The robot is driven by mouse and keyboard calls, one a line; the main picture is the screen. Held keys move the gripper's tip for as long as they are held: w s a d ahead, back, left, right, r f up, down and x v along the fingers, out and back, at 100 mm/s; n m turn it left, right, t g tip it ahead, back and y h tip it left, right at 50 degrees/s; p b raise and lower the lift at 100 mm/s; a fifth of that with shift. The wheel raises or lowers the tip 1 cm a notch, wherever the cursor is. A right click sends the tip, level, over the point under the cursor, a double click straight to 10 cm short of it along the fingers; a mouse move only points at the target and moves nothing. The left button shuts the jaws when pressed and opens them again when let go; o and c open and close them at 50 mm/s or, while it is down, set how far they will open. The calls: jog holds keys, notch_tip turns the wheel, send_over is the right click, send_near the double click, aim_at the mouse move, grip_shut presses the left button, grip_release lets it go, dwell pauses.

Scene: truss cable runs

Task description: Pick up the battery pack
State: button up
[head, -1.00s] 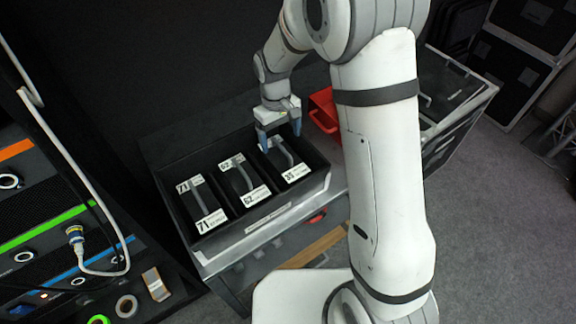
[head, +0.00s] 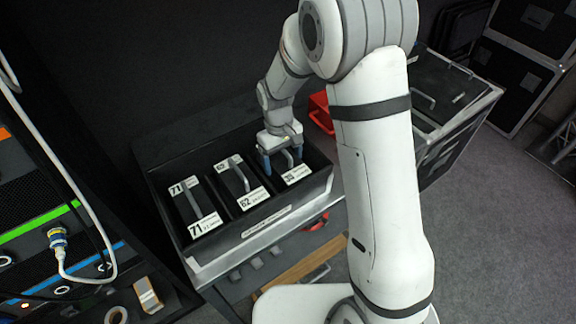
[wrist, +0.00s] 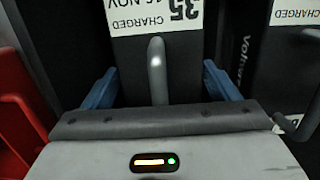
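Three dark battery packs with grey handles and white labels stand in a black open case (head: 262,222). They are a left pack marked 71 (head: 180,206), a middle pack marked 62 (head: 232,184) and a right pack (head: 296,175), whose label reads 35 upside down in the wrist view (wrist: 150,20). My gripper (head: 282,164) is low over the right pack. Its blue fingers (wrist: 160,88) are spread wide on either side of that pack's handle (wrist: 157,70), with gaps on both sides. The gripper holds nothing. The fingertips' depth beside the handle is hard to judge.
A red bin (head: 322,108) stands just right of the case, and its side is close in the wrist view (wrist: 22,125). A rack with a white cable (head: 88,185) stands at left. Black road cases (head: 450,90) are at right. Grey floor (head: 490,220) is clear at lower right.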

jog(key=c, duration=1.5)
jog(key=shift+w, duration=0.1)
jog(key=shift+r, duration=0.1)
